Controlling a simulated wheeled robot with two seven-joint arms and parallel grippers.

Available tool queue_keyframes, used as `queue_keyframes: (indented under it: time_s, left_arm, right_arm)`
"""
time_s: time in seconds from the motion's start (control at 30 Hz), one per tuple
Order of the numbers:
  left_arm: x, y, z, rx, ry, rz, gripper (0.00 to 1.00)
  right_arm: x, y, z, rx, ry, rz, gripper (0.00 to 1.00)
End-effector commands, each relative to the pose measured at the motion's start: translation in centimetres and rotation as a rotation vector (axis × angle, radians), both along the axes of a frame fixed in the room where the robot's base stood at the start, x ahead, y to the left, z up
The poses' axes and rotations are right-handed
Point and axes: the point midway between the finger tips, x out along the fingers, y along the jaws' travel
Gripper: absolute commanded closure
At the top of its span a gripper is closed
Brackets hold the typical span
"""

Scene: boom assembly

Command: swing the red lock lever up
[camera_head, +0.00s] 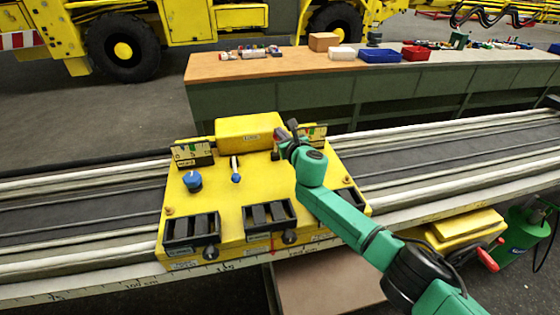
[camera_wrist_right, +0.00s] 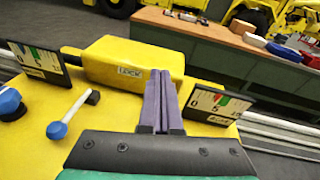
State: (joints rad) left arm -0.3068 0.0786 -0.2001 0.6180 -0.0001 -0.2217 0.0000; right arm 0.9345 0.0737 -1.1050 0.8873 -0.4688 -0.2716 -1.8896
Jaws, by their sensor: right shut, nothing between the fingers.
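The yellow control panel (camera_head: 225,215) sits on the rails, with a raised yellow box (camera_head: 250,133) at its back. In the right wrist view that box (camera_wrist_right: 130,62) has a label that seems to read LOCK. My right gripper (camera_head: 282,134) is at the right end of this box; its purple fingers (camera_wrist_right: 159,78) are shut with nothing between them. I cannot make out a red lock lever on the panel top; the fingers and arm cover part of that area. A white lever (camera_head: 235,168) with a blue knob stands left of the gripper. My left gripper is not in view.
Two gauge plates stand beside the box, one left (camera_head: 192,154) and one right (camera_wrist_right: 212,104). A blue round knob (camera_head: 192,180) and black slotted blocks (camera_head: 192,230) are on the panel. A workbench (camera_head: 230,70) with trays stands behind.

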Motion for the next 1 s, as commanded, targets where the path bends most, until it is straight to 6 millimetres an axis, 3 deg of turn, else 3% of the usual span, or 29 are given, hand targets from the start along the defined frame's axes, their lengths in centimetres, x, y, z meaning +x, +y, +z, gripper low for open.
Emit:
queue_keyframes:
  time_s: [0.1, 0.4, 1.0]
  left_arm:
    - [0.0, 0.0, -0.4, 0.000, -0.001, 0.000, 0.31]
    - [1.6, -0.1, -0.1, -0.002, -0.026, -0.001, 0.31]
    - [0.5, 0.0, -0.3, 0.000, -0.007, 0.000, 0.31]
  right_arm:
    - [1.2, 0.2, 0.4, -0.001, -0.001, -0.001, 1.00]
    - [1.4, 0.2, 0.5, -0.001, 0.002, -0.001, 1.00]
    - [1.3, 0.2, 0.5, -0.002, 0.001, -0.002, 1.00]
